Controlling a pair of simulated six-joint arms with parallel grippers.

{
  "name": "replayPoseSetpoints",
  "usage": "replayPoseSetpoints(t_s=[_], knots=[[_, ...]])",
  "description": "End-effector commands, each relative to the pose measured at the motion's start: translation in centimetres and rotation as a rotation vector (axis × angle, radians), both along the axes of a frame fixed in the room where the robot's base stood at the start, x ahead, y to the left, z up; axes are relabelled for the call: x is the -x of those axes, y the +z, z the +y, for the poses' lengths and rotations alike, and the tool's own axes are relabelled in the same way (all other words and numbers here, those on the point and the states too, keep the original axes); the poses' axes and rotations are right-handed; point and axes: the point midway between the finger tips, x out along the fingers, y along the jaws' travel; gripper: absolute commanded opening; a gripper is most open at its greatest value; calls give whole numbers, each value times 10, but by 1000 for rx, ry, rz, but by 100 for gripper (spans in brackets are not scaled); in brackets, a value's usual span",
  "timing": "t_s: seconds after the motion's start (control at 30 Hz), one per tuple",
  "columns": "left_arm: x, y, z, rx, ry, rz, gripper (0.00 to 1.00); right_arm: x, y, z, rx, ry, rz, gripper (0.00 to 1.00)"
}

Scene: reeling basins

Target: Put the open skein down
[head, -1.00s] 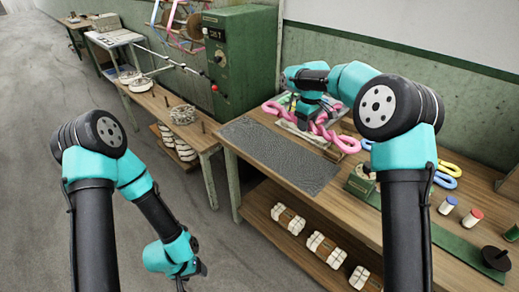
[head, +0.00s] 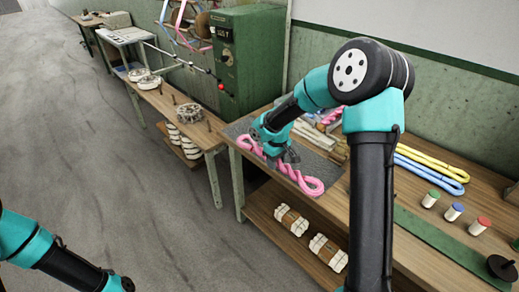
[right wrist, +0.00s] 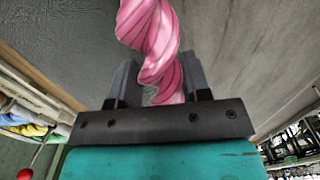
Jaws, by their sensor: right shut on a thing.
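The pink skein (head: 308,184) is twisted like a rope, with a loop at its right end. It lies along the front part of the grey mat (head: 322,171) in the head view; I cannot tell whether it touches the mat. My right gripper (head: 277,164) is shut on the skein between its two ends. In the right wrist view the skein (right wrist: 150,35) runs down between the two dark fingers (right wrist: 158,85). My left arm shows only at the lower left of the head view, and its fingers are out of the picture.
Yellow and blue skeins (head: 436,167) and several small capped jars (head: 453,212) stand on the bench to the right. A green cabinet (head: 246,60) rises behind. Wrapped bundles (head: 328,252) lie on the shelf below. Pale sticks (head: 318,137) lie behind the mat.

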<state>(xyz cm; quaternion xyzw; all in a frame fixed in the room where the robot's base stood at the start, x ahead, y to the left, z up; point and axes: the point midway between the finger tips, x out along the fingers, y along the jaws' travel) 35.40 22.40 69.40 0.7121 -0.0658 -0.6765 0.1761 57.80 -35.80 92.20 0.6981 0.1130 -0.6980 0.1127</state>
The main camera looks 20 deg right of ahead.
Motion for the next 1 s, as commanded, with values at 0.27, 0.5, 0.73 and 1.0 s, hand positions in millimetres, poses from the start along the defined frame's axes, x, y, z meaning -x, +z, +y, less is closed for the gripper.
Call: replayPoseSetpoints(t_s=[0.27, 0.5, 0.73, 1.0], knots=[[0, 0, 0, 0, 0, 0, 64, 1, 0, -1, 0, -2, 0, 16], [0, 0, 0, 0, 0, 0, 64, -13, -2, -9, 1, -4, -1, 16], [0, 0, 0, 0, 0, 0, 64, -48, -6, -31, 1, -4, -3, 16], [0, 0, 0, 0, 0, 0, 64, -87, -11, -55, 1, -3, 0, 16]])
